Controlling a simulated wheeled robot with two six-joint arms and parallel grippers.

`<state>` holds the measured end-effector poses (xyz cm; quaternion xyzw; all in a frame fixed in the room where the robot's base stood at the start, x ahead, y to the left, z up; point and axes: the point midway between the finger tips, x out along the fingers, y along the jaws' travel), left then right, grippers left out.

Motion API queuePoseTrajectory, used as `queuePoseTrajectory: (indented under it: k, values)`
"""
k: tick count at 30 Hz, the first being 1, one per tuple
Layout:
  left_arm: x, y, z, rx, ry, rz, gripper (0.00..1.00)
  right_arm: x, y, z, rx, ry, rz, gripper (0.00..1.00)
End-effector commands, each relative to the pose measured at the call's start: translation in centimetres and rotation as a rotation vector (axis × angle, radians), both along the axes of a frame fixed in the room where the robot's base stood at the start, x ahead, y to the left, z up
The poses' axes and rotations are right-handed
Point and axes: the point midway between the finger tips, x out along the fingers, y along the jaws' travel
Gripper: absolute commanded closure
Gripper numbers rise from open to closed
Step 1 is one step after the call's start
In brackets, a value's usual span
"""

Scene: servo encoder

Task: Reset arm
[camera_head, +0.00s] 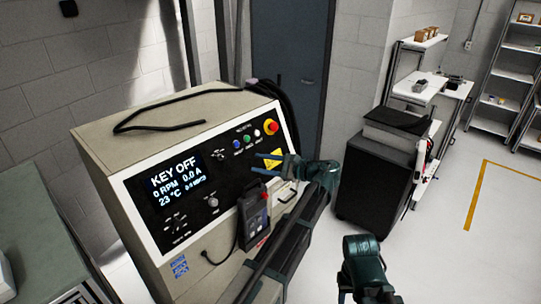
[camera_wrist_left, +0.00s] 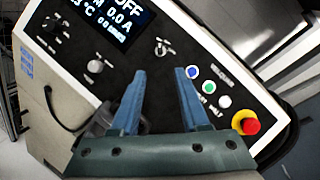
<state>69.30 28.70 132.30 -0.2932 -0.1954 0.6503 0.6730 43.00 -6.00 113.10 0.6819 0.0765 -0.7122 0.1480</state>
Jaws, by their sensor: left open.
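My left gripper (camera_head: 267,159) reaches in front of the cabinet's black control panel (camera_head: 222,200), near the yellow warning label and below the row of coloured buttons. In the left wrist view, its two blue fingers (camera_wrist_left: 157,76) stand wide apart with nothing between them. A small selector switch (camera_wrist_left: 162,47) shows on the panel beyond the gap. The display reads KEY OFF, 0 RPM, 0.0 A and 23 °C. A teal part of my other arm shows at the bottom of the head view, but no right gripper fingers are visible.
A red emergency button (camera_head: 270,126) sits at the panel's upper right. A handheld device (camera_head: 253,217) hangs on the front, and a black cable (camera_head: 160,127) lies on top. A black cabinet (camera_head: 375,185) stands to the right. Open floor lies beyond it.

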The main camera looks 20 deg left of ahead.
Motion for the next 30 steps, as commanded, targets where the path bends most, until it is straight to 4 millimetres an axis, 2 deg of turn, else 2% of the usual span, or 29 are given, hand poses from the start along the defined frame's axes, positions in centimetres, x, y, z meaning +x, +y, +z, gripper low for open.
queuePoseTrajectory:
  k: [5, 8, 11, 12, 15, 18, 21, 25, 30]
  values:
    - [-0.4, -0.1, -0.7, -0.017, -0.008, -0.001, 0.55, 0.0, 0.0, -0.3, 0.0, 0.0, 0.0, 0.5]
    - [-2.1, -0.9, -3.8, -0.105, -0.044, -0.006, 0.55, 0.0, 0.0, -1.6, 0.0, 0.0, 0.001, 0.5]
    - [-5.1, -2.7, -9.1, -0.273, -0.112, 0.0, 0.55, 0.0, 0.0, -3.6, -0.001, 0.0, 0.002, 0.5]
    - [-6.5, -3.7, -11.6, -0.355, -0.142, 0.009, 0.55, 0.0, 0.0, -4.4, -0.001, 0.0, 0.003, 0.5]
    - [-10.2, -6.8, -17.3, -0.564, -0.213, 0.051, 0.55, 0.0, 0.0, -6.4, -0.001, 0.0, 0.005, 0.5]
    - [-14.0, -10.2, -22.4, -0.766, -0.269, 0.118, 0.55, 0.0, 0.0, -8.3, -0.001, -0.001, 0.007, 0.5]
    - [-17.8, -13.9, -26.5, -0.951, -0.306, 0.206, 0.55, 0.0, 0.0, -10.0, -0.001, -0.001, 0.009, 0.5]
    - [-22.1, -18.0, -30.0, -1.138, -0.329, 0.328, 0.55, 0.0, 0.0, -11.7, -0.002, -0.001, 0.011, 0.5]
    - [-25.5, -21.6, -32.0, -1.28, -0.332, 0.445, 0.55, 0.0, 0.0, -12.9, -0.002, -0.001, 0.012, 0.5]
